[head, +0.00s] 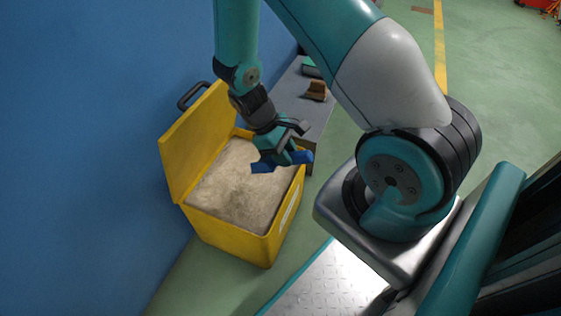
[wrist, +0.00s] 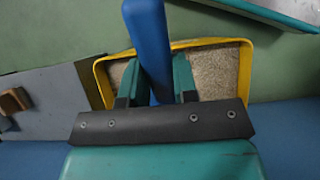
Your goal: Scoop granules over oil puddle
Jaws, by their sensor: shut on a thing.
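A yellow bin (head: 234,238) stands against the blue wall with its lid tipped up, filled with pale beige granules (head: 236,190). My gripper (head: 286,157) is over the right part of the bin, shut on a blue scoop (head: 264,166). In the wrist view the blue scoop (wrist: 149,40) shows as a blue bar between the green fingers of my gripper (wrist: 158,80), with the yellow bin (wrist: 101,82) and its granules (wrist: 213,72) behind. I cannot tell if the scoop touches the granules or carries any. No oil puddle shows in either view.
A grey bench (head: 296,98) stands just beyond the bin, with a brown block (head: 316,90) and a green item (head: 311,67) on it. The green floor (head: 480,80) with a yellow line (head: 440,50) is open at the upper right. Red equipment (head: 545,5) is far off.

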